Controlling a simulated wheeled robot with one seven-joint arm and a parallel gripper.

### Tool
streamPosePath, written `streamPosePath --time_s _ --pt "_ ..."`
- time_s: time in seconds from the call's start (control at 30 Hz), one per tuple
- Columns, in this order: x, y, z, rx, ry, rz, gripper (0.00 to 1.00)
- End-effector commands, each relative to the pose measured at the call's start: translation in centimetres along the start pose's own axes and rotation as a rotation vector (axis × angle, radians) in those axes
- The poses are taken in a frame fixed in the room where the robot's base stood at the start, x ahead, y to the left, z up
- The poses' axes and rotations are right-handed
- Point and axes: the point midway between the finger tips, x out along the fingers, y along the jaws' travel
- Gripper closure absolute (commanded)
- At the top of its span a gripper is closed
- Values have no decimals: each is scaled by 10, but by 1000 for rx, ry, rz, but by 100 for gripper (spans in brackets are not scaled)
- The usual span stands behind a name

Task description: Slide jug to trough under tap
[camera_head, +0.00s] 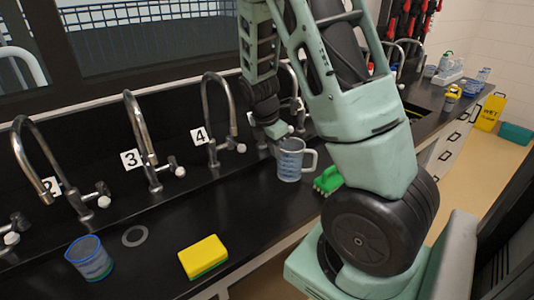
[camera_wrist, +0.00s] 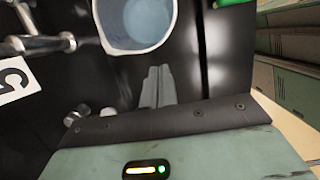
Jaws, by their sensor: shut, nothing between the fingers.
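The jug (camera_head: 290,162) is a clear, bluish measuring jug with a handle on its right. It stands upright on the black bench, to the right of tap 4 (camera_head: 220,115). My gripper (camera_head: 277,130) is close to the jug on its far side, with its fingers shut and empty. In the wrist view the jug (camera_wrist: 136,28) is at the top, ahead of the shut fingers (camera_wrist: 158,72), with a small gap seen between them. The dark trough cannot be clearly told from the bench under the taps.
A green brush (camera_head: 328,180) lies just right of the jug. A blue-rimmed beaker (camera_head: 90,260), a yellow sponge (camera_head: 203,257) and a grey ring (camera_head: 135,236) are at the front left. Tap 3 (camera_head: 140,140) stands left of tap 4. A label 5 (camera_wrist: 14,80) shows in the wrist view.

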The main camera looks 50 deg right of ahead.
Motion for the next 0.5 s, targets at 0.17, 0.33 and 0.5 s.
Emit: streamPosePath --time_s 0.17,0.33,0.5 --pt "33 -1 0 1 1 -6 100" --pt "57 -1 0 2 1 -4 100" --pt "70 0 -1 1 2 -1 100"
